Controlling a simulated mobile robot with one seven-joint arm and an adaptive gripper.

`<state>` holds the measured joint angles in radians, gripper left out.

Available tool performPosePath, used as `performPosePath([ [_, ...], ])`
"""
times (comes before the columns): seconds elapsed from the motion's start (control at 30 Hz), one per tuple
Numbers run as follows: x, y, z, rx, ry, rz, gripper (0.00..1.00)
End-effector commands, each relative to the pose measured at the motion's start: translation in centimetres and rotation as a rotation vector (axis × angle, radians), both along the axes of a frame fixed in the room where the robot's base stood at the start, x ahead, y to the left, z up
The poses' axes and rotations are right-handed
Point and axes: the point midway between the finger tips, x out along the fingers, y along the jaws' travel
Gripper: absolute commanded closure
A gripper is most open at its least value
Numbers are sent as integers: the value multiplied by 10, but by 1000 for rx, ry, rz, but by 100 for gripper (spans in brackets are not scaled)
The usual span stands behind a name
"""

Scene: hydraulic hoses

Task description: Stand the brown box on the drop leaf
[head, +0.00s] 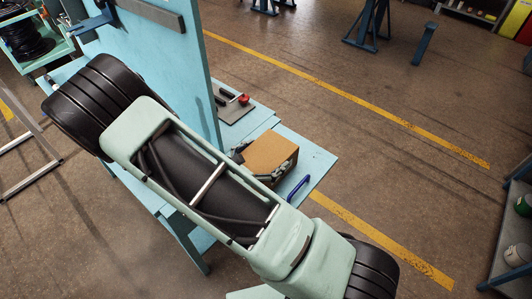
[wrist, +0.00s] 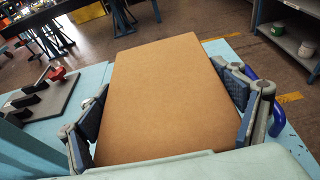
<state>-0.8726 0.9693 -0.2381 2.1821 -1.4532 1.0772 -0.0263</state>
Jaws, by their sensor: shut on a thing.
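The brown box (head: 272,152) is at the light-blue drop leaf (head: 318,160) on the bench's right end. In the wrist view the box (wrist: 155,90) fills the middle, its broad plain face toward the camera. My gripper (head: 262,177) is shut on it, with one padded finger on each side in the wrist view (wrist: 165,115). In the head view my forearm hides much of the gripper and the near side of the leaf. I cannot tell whether the box touches the leaf or is held just above it.
A blue handle (head: 298,188) is at the leaf, close beside my gripper. A grey plate with dark blocks and a red knob (head: 243,99) lies on the bench behind. A tall blue panel (head: 165,70) stands left. Bare leaf shows right of the box.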

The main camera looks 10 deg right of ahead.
Motion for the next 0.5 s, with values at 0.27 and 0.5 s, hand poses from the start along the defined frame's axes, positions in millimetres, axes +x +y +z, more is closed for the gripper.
performPosePath([
  [0.27, 0, 0, -2, 0, 0, 0, 0],
  [0.5, 0, 0, -2, 0, 0, 0, 0],
])
